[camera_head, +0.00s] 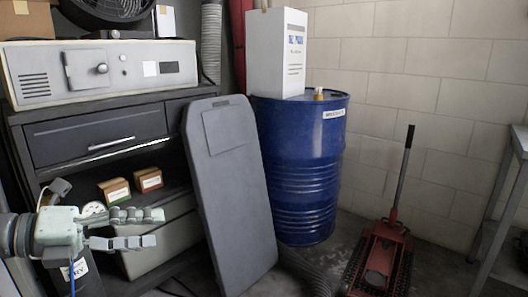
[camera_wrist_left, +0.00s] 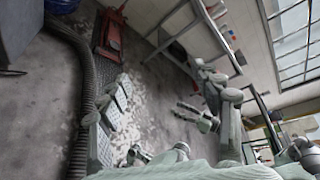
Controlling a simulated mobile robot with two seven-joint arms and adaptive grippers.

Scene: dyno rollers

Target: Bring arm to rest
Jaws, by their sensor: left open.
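My left gripper (camera_head: 152,228) comes in from the left edge in the head view. Its two pale jointed fingers are apart and point right, with nothing between them. It is in front of the dark cabinet's open shelf, left of the grey board. In the left wrist view the open fingers (camera_wrist_left: 128,128) show in front of the concrete floor, empty. A small pale gripper (camera_wrist_left: 192,115), apparently my right one, shows farther off there; its jaw opening is too small to judge. It is outside the head view.
Dark cabinet (camera_head: 95,139) with two small boxes on its shelf stands close by. A grey board (camera_head: 228,185) leans beside a blue drum (camera_head: 300,150) carrying a white box (camera_head: 275,55). A red floor jack (camera_head: 380,258) and a metal table (camera_head: 500,205) stand right. A ribbed hose (camera_wrist_left: 82,95) crosses the floor.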

